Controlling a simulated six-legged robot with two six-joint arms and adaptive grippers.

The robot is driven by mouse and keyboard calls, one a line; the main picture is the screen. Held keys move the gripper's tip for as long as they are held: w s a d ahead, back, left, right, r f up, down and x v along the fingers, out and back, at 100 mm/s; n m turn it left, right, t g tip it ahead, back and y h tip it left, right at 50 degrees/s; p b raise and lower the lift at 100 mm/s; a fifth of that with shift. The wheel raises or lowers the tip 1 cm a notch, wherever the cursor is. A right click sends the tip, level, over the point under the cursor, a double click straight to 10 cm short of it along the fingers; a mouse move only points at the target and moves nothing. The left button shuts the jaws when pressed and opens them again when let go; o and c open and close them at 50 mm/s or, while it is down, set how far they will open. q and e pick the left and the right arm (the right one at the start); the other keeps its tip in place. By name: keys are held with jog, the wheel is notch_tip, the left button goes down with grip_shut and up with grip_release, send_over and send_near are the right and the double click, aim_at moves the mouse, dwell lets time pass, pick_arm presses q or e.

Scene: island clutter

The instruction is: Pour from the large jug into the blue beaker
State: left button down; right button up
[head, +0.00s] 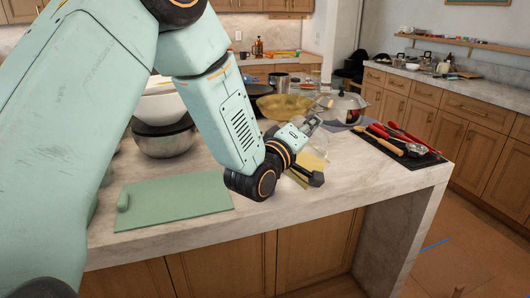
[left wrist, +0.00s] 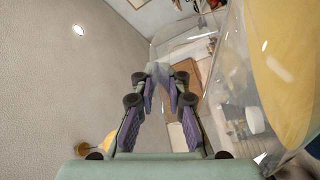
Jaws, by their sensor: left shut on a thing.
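My left gripper (head: 315,122) is over the island counter, partly hidden by its own wrist. In the left wrist view, its purple-padded fingers (left wrist: 160,92) are closed in on the clear wall of a large see-through vessel, which looks like the large jug (left wrist: 215,65). Yellow contents (left wrist: 290,70) fill the right side of that view. In the head view, a pale yellow patch (head: 313,160) shows just below the gripper; the jug's outline and tilt are hard to make out there. I cannot pick out the blue beaker in either view. My right gripper is out of view.
A green cutting board (head: 172,200) lies at the front left. Bowls (head: 165,138) stand behind it. A black tray (head: 418,160) with red-handled utensils lies right. The front counter edge is clear.

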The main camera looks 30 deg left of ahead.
pick_arm(q)
jog(key=shift+r, duration=0.1)
jog(key=shift+a+r+n+p, duration=0.5)
jog(key=shift+r+n, duration=0.1)
jog(key=shift+d+f+m+b, duration=0.35)
jog(key=shift+f+m+b, duration=0.1)
jog(key=shift+f, duration=0.15)
jog(key=shift+d+f+m+b, duration=0.35)
jog(key=shift+f+b, duration=0.1)
jog(key=shift+f, duration=0.1)
jog(key=shift+w+d+f+m, duration=0.1)
jog(key=shift+d+f+m, duration=0.3)
jog(key=shift+m, duration=0.2)
jog(key=shift+r, duration=0.1)
